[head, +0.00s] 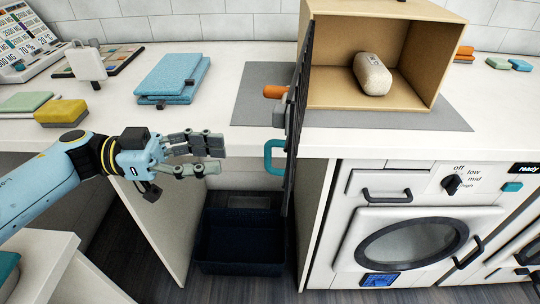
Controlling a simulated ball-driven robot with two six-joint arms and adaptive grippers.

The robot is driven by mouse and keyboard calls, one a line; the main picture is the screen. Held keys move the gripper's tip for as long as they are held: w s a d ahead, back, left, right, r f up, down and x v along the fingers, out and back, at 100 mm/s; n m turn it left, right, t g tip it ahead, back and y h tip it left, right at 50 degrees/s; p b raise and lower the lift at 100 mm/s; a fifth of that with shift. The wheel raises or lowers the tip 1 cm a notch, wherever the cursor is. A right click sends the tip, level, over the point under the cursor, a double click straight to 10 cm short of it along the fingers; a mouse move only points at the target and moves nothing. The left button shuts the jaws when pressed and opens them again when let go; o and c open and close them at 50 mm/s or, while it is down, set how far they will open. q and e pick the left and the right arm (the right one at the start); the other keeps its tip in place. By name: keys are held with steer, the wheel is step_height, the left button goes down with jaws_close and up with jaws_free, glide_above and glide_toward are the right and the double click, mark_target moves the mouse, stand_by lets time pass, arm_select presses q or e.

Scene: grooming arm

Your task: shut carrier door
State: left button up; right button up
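The carrier (383,28) is a tan open-fronted box on the counter. Its dark door (298,110) stands open at the box's left edge, swung toward me and seen nearly edge-on. A teal handle (270,157) and an orange-tipped latch (276,92) stick out on the door's left side. A pale, speckled rounded item (373,75) lies inside the carrier. My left gripper (222,158) is left of the door, near the counter's front edge, apart from the teal handle. Its fingers are apart, with nothing between them. My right gripper is not in view.
A grey mat (253,103) lies under the carrier. Folded blue towels (172,78), a yellow sponge (61,112) and a white device (88,63) are on the left counter. A dark bin (240,254) stands below. A front-loading machine (412,240) is below the carrier.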

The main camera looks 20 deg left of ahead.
mark_target(268, 173)
arm_select(q)
steer(key=p+x, duration=0.1)
steer(key=x, duration=0.8)
steer(key=shift+d+r, duration=0.1)
steer(key=shift+d, duration=0.2)
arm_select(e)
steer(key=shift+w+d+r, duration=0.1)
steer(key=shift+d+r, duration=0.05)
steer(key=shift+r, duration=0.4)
arm_select(q)
steer(key=c, duration=0.6)
jaws_close()
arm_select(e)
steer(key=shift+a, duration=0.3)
